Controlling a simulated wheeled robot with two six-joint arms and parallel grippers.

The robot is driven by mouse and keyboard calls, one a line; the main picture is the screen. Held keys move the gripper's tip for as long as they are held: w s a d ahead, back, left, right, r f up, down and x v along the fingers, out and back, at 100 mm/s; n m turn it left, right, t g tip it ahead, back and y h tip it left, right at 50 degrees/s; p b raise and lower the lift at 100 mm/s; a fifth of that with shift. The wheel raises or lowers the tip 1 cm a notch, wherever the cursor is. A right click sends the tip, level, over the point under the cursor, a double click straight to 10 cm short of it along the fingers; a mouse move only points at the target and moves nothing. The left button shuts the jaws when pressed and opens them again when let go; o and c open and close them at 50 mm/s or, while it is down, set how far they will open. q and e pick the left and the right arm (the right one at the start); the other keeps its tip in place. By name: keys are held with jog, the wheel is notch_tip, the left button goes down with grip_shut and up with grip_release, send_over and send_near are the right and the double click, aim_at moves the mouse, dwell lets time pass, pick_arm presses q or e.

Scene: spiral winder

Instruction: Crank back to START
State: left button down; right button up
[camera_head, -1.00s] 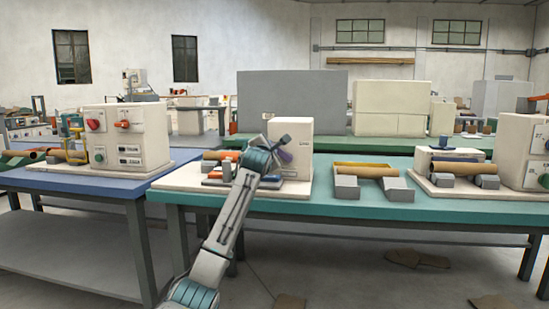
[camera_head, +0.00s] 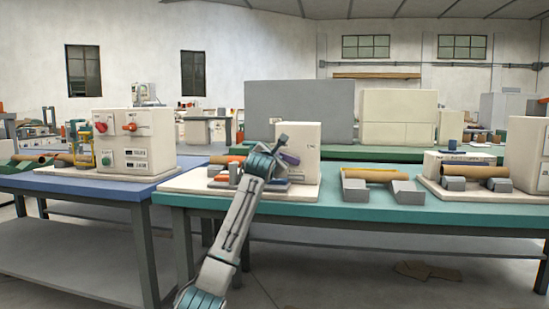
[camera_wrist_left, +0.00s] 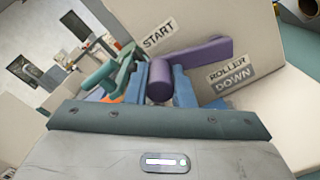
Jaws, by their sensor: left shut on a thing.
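The purple crank (camera_wrist_left: 207,50) is on the side of a cream machine housing (camera_head: 305,142). In the left wrist view its round grip stands between the two blue fingers of my left gripper (camera_wrist_left: 163,88), which is shut on it. The crank arm runs up and right from the grip, between a START label (camera_wrist_left: 159,33) at upper left and a ROLLER DOWN label (camera_wrist_left: 231,72) at lower right. In the head view a bit of the purple crank (camera_head: 289,158) shows beside my left wrist, which hides the fingers. My right gripper is in neither view.
The machine stands on a teal table (camera_head: 340,207). Grey blocks with a yellow-edged tray (camera_head: 370,175) and another machine with a brown roll (camera_head: 488,171) are to the right. A blue table (camera_head: 80,187) with a control box (camera_head: 136,141) is at left.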

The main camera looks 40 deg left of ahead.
pick_arm(q)
jog(key=c, duration=1.2)
grip_release()
jog(key=shift+c, duration=0.2)
jog(key=v, duration=1)
jog(key=shift+s+d, duration=0.2)
jog(key=shift+s, duration=0.15)
jog(key=shift+f, duration=0.1)
